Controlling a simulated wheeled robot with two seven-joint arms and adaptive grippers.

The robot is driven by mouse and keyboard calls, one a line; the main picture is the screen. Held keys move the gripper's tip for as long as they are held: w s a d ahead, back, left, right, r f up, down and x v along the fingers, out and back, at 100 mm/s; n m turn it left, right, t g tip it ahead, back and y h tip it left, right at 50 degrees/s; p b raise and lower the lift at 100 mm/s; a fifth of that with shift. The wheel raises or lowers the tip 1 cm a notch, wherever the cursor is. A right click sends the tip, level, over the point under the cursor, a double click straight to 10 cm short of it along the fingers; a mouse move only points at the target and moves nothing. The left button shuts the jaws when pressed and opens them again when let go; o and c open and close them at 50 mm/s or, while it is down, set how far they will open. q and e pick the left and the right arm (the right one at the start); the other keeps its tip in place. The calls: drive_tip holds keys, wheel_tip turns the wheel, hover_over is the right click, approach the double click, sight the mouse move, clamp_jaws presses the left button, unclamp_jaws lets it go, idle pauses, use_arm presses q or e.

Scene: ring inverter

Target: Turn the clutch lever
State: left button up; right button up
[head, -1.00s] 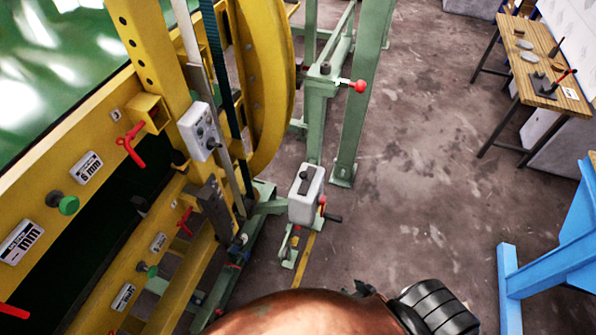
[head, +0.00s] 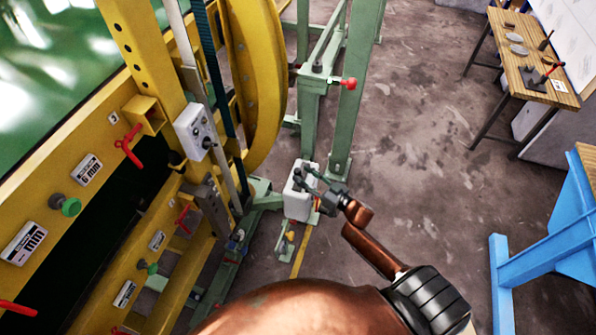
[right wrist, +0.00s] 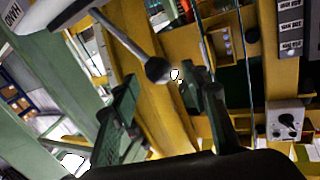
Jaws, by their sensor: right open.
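A lever with a grey rod and a dark ball knob (right wrist: 158,68) shows in the right wrist view, rising from a pale box (right wrist: 55,12) with a label. I cannot tell for certain that it is the clutch lever. In the head view my right gripper (head: 309,177) is over the top of a white box (head: 296,204) on the green frame and hides part of it. In the right wrist view my right gripper (right wrist: 165,112) is open. The knob lies between its two dark fingers in the picture; I see no contact. My left gripper is not in view.
The yellow machine frame (head: 100,140) with red handles and green knobs fills the left. A green post (head: 352,110) stands just behind the white box. A red-knobbed lever (head: 349,83) sits higher up. Open floor (head: 430,150) lies right, before a blue stand (head: 540,260).

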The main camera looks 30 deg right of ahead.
sight(301, 173)
drive_tip(key=shift+x, duration=1.7)
drive_tip(key=shift+c, duration=0.7)
clamp_jaws()
